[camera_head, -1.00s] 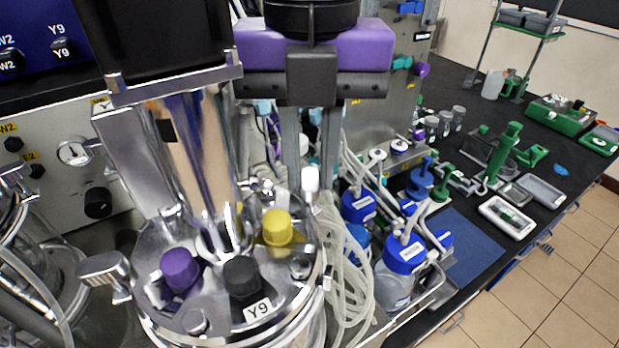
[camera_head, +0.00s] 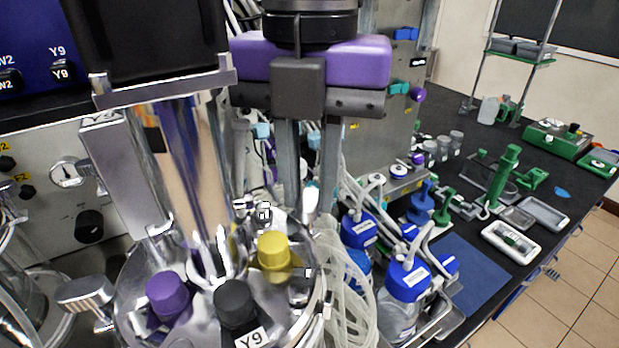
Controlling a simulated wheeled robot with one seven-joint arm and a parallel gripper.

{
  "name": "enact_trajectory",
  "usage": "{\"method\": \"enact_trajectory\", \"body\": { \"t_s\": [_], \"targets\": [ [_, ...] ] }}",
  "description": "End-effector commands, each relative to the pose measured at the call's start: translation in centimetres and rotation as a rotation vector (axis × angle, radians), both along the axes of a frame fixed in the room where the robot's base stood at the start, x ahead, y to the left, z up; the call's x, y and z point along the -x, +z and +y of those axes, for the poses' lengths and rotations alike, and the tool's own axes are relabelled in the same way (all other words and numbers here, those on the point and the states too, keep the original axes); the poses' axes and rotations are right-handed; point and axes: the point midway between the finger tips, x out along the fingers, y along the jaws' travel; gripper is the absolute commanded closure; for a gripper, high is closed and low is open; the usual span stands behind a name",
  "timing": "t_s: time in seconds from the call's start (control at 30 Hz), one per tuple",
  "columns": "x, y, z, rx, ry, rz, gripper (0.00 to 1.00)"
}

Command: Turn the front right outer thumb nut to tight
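The steel lid (camera_head: 205,330) of a bioreactor vessel fills the lower left. It carries a purple cap (camera_head: 168,295), a yellow cap (camera_head: 273,252) and a black cap (camera_head: 236,303) labelled Y9. A silver knob (camera_head: 85,292) sticks out at the lid's left side. The lid's front edge is cut off by the frame, and I cannot single out the front right outer thumb nut. My gripper (camera_head: 309,195), purple and black with two grey fingers, points down above the back right of the lid. Its fingers are apart, with nothing clearly held. The fingertips are lost among fittings and tubing.
Pale coiled tubing (camera_head: 345,285) hangs right of the lid. Blue-capped bottles (camera_head: 405,283) stand beside it. A control panel (camera_head: 60,150) with a gauge is behind at left. The dark bench (camera_head: 495,155) holds green tools and trays (camera_head: 512,243) at right.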

Motion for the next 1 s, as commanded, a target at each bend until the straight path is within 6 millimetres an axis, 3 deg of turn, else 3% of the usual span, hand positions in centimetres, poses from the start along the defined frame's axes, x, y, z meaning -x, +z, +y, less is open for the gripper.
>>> {"method": "enact_trajectory", "body": {
  "t_s": [0.03, 0.1, 0.53, 1.0],
  "targets": [
    [0.0, 0.1, 0.0, -0.001, 0.0, -0.001, 0.7],
    [0.0, 0.1, 0.0, -0.001, 0.0, -0.001, 0.6],
    [0.0, 0.6, 0.0, 0.0, 0.001, 0.0, 0.6],
    [0.0, 7.1, 0.0, -0.001, 0.0, -0.001, 0.6]
  ]
}}
